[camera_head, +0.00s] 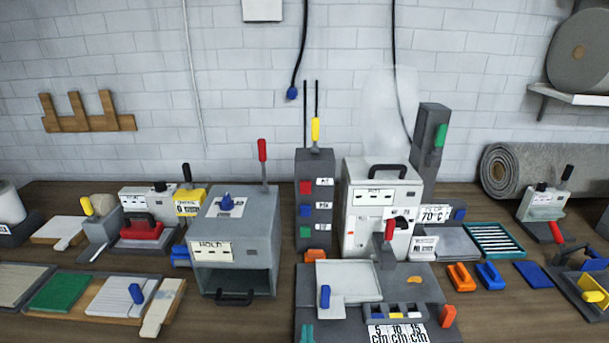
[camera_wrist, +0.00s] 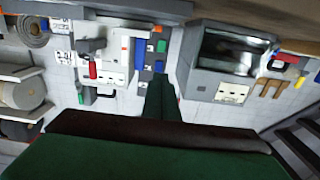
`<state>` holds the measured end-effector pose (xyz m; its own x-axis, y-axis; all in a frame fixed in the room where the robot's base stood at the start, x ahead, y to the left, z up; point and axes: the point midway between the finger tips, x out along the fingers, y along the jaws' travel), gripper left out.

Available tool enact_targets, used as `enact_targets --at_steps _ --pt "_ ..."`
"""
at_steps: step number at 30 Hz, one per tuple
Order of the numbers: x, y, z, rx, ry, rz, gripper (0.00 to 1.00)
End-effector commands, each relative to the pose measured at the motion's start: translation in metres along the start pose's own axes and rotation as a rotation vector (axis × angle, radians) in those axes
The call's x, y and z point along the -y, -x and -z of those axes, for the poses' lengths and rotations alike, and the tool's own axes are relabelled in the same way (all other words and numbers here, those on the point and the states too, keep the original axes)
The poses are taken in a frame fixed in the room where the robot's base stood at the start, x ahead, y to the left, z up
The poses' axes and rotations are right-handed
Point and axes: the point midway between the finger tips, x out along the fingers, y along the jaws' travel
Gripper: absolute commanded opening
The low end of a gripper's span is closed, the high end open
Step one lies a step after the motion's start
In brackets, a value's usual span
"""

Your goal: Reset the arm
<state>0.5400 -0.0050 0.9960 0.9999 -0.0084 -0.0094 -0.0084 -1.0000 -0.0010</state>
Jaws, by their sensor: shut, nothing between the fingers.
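My gripper (camera_wrist: 162,82) shows in the wrist view as a narrow dark green shape in the middle, rising from a broad dark green body with a dark brown edge. Its fingers are together and nothing is seen between them. The wrist view shows the bench scene upside down. My arm and gripper do not show in the head view.
A grey box oven (camera_head: 234,240) with an open front stands on the wooden bench. A button tower (camera_head: 314,195) and a white machine with a red lever (camera_head: 375,215) stand right of it. Trays and coloured blocks crowd the front. Rug rolls (camera_head: 540,170) lie right.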

Motion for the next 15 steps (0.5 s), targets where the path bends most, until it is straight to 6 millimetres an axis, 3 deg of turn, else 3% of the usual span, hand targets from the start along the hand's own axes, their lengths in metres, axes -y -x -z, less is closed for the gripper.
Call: enact_targets --at_steps 5,15 --pt "0.002 0.036 -0.038 0.039 0.0 0.004 0.0" --pt "0.003 0.133 -0.1 0.111 0.002 0.006 0.0"
